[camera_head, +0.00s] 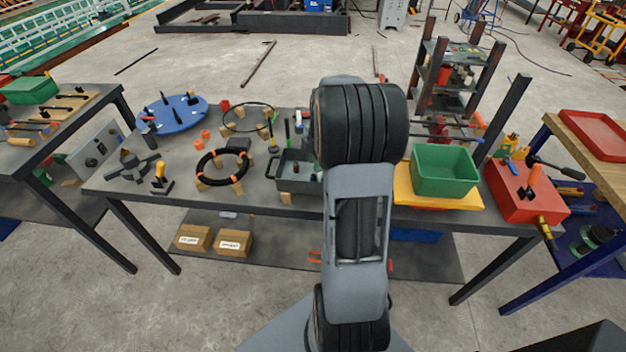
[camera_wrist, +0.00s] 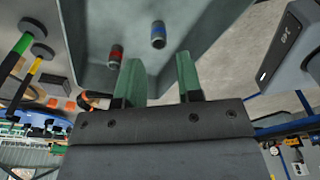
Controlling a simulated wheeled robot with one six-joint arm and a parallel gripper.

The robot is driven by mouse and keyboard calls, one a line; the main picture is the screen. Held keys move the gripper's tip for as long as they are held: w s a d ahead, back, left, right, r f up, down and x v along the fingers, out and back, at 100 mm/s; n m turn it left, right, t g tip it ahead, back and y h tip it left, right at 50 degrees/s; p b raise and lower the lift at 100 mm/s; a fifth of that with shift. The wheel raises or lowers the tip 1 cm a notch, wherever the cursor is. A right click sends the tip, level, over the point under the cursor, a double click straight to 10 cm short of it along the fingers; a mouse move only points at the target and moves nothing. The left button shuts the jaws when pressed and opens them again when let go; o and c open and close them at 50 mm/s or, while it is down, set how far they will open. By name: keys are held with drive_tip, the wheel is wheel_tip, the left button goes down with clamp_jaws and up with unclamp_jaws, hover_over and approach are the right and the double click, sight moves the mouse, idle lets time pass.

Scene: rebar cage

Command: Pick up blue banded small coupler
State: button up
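The blue banded small coupler (camera_wrist: 158,35) lies in a grey tray (camera_wrist: 215,22) in the wrist view. It is a short grey cylinder with a blue band. A similar coupler with a red band (camera_wrist: 115,54) lies to its left in the same tray. My gripper (camera_wrist: 158,68) is open, its two green fingers apart with nothing between them. The fingertips point toward the tray and appear below both couplers in the picture, apart from them. In the head view my arm hides the gripper and part of the grey tray (camera_head: 286,184); the couplers are not clear there.
The tray stands on a dark workbench (camera_head: 230,200). A black ring on wooden blocks (camera_head: 222,168) is left of it. A green bin (camera_head: 444,172) on a yellow tray (camera_head: 428,199) and a red box (camera_head: 527,198) are to the right. A dark rack (camera_head: 449,80) stands behind.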

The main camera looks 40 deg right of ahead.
sight(314, 175)
drive_tip(key=shift+w+a+f+p, duration=0.1)
drive_tip(key=shift+a+f, duration=0.05)
drive_tip(key=shift+f, duration=0.9)
drive_tip(key=shift+w+a+f+p, duration=0.1)
drive_tip(key=shift+a+f, duration=0.05)
drive_tip(key=shift+f, duration=0.9)
drive_tip(key=shift+a+f+p, duration=0.1)
drive_tip(key=shift+a+f, duration=0.05)
drive_tip(key=shift+f, duration=0.9)
drive_tip(key=shift+c, duration=0.5)
clamp_jaws()
